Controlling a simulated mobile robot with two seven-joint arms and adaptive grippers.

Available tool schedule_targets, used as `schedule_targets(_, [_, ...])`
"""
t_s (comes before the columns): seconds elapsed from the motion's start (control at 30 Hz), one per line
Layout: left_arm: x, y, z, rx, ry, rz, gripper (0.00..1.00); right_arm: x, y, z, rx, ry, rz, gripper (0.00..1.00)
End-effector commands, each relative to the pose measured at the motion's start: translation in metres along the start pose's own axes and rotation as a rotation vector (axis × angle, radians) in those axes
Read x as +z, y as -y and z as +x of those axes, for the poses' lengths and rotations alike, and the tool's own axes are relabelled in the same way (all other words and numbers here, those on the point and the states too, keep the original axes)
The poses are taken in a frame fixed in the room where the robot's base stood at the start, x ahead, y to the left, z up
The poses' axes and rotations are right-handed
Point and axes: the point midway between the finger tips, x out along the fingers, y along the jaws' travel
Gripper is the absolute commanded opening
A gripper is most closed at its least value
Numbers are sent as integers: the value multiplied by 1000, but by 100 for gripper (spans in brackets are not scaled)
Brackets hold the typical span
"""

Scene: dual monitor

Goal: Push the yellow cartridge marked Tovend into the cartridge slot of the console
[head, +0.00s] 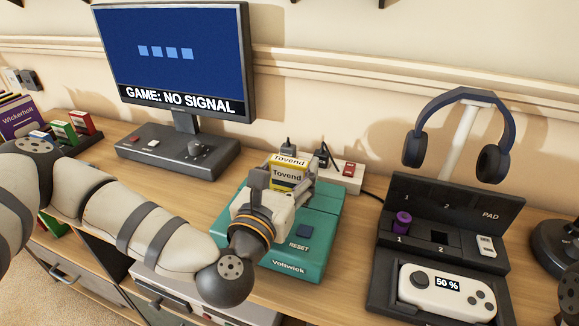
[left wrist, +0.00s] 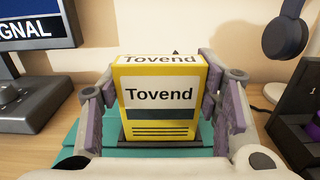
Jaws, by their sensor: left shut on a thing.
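The yellow cartridge (head: 288,172) marked Tovend stands upright above the teal console (head: 290,262). Its white label faces me in the left wrist view (left wrist: 160,95). My left gripper (head: 283,183) is shut on the cartridge, with one finger at each side. The console also shows in the left wrist view (left wrist: 75,150), below the cartridge. A dark strip, seemingly the cartridge slot (left wrist: 158,144), shows at the cartridge's lower edge. I cannot tell whether the cartridge's bottom is inside it. My right gripper is not in view.
The monitor (head: 175,55) reads "GAME: NO SIGNAL". A power strip (head: 345,175) with plugs stands behind the console. A black dock (head: 455,215) with a white gamepad (head: 447,292) and a headphone stand (head: 462,140) are at the right. Other cartridges (head: 65,133) stand at the left.

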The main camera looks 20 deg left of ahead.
Motion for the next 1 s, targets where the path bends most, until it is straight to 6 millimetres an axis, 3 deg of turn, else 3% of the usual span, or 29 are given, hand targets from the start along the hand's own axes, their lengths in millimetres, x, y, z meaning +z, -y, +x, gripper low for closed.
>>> schedule_targets(0.5, [-14, 0, 0, 1, -2, 0, 28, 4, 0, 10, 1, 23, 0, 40])
schedule_targets(0.53, [-13, 0, 0, 1, 0, 0, 64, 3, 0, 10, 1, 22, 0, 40])
schedule_targets(0.6, [-13, 0, 0, 1, 0, 0, 80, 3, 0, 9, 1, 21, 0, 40])
schedule_targets(0.9, [-13, 0, 0, 1, -2, 0, 80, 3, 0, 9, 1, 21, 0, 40])
schedule_targets(1.0, [-14, 0, -10, -1, -4, 0, 80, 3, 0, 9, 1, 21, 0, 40])
